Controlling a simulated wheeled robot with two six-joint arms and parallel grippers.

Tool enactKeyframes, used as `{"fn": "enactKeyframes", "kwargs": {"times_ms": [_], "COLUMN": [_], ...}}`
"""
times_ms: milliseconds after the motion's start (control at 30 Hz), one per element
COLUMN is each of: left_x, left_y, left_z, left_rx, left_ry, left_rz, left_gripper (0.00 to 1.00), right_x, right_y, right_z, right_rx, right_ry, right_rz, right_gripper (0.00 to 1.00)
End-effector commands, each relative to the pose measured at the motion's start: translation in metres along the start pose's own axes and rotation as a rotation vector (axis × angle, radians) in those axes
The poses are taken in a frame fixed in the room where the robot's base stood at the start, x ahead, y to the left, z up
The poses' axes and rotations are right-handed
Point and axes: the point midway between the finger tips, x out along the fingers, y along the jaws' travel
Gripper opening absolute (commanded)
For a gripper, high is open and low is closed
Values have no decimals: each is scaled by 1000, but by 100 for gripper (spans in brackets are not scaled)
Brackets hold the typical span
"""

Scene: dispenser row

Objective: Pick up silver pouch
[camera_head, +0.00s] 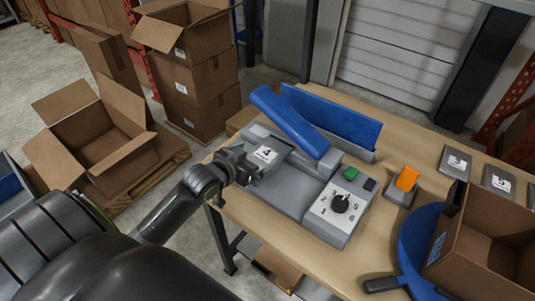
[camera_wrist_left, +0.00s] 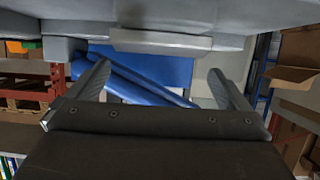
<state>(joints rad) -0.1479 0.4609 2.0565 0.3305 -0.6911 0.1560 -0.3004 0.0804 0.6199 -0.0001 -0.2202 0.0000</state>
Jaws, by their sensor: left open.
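A flat grey-silver piece with a white label marked 4 (camera_head: 265,155) lies at the left end of the grey sealer-like machine (camera_head: 295,195). I cannot tell whether it is the silver pouch or part of the machine. My left gripper (camera_head: 247,167) is right beside this piece, at the table's left edge. In the left wrist view the two fingers of my left gripper (camera_wrist_left: 158,68) are spread apart, with nothing seen held between them. The blue bar (camera_wrist_left: 145,82) shows beyond them. My right gripper is not in view.
The machine has a raised blue lever (camera_head: 290,122), a dial (camera_head: 340,203) and a green button (camera_head: 350,173).

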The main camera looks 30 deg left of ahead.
Motion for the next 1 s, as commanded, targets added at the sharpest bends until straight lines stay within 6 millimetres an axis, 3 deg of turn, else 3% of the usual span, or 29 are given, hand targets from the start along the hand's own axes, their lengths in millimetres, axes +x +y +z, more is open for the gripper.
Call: {"fn": "enactKeyframes", "kwargs": {"times_ms": [233,533,867,1000], "left_x": [15,51,58,58], "left_y": [1,2,2,2], "left_z": [-1,1,2,2], "left_rx": [-2,-1,1,1], "left_ry": [1,0,0,0], "left_rz": [0,-1,0,0], "left_gripper": [100,100,100,84], "right_x": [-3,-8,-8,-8], "right_y": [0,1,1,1], "right_z": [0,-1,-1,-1], "right_rx": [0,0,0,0], "right_ry": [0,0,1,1], "right_rz": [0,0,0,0], "right_gripper": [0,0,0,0]}}
